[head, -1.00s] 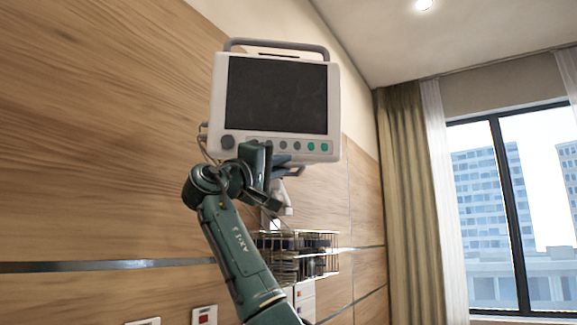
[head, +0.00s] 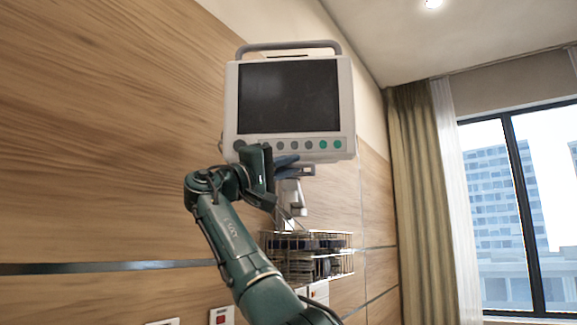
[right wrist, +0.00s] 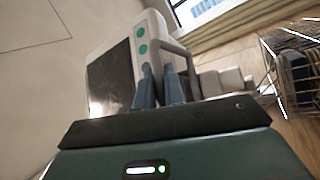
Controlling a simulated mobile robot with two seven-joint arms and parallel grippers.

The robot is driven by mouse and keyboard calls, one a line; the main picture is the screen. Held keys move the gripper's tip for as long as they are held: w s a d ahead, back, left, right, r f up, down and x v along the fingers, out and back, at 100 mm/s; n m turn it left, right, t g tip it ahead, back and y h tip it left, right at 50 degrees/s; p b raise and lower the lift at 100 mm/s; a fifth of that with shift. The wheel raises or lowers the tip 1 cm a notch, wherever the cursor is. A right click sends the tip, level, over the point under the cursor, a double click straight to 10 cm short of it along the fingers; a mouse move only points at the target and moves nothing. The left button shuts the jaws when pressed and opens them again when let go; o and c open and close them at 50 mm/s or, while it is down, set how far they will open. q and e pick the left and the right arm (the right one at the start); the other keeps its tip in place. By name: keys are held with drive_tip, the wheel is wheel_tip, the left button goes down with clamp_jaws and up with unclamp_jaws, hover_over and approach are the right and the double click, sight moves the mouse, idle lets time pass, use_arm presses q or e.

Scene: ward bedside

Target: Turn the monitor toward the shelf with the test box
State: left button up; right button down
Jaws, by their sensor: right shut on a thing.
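The white monitor (head: 346,100) has a dark screen, a row of buttons and a grey top handle. It is on a wall mount (head: 288,190), its face turned slightly to the left. My right gripper (head: 285,162) is at its lower edge. In the right wrist view, the blue-grey fingers (right wrist: 160,88) are shut on a grey handle bar (right wrist: 187,62) under the monitor's button side. The exact contact is partly hidden by the fingers. My left gripper is out of view. I cannot make out a test box.
A wire basket (head: 300,243) with dark items hangs below the monitor, close to my right arm; it also shows in the right wrist view (right wrist: 302,75). Wood panelling stands behind. A curtain (head: 422,190) and window (head: 505,210) are at the right, with free air before them.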

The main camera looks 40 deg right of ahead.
drive_tip(key=c, duration=1.5)
unclamp_jaws()
drive_tip(key=shift+a, duration=0.1)
drive_tip(key=b+v, duration=0.1)
drive_tip(key=v, duration=1.2)
drive_tip(key=shift+b, duration=0.4)
drive_tip(key=shift+w, duration=0.1)
drive_tip(key=shift+c, duration=0.3)
